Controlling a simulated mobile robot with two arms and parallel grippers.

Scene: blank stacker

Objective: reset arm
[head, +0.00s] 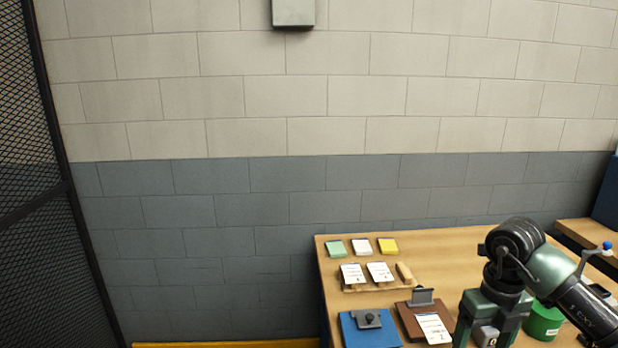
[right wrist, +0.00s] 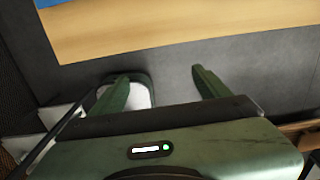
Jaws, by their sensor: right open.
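My right arm (head: 520,265), green and black, comes in from the right in the head view and bends down in front of the table. In the right wrist view my right gripper (right wrist: 160,75) has its two green fingers well apart, with nothing between them. It points toward the edge of a wooden tabletop (right wrist: 180,30), over grey floor. My left gripper is not in view.
The wooden table (head: 335,283) holds green, white and yellow pads (head: 388,246), a small rack with white cards (head: 352,273), a blue clipboard (head: 352,335), a brown clipboard (head: 408,318) and a green round container (head: 543,322). A mesh fence (head: 30,150) stands left.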

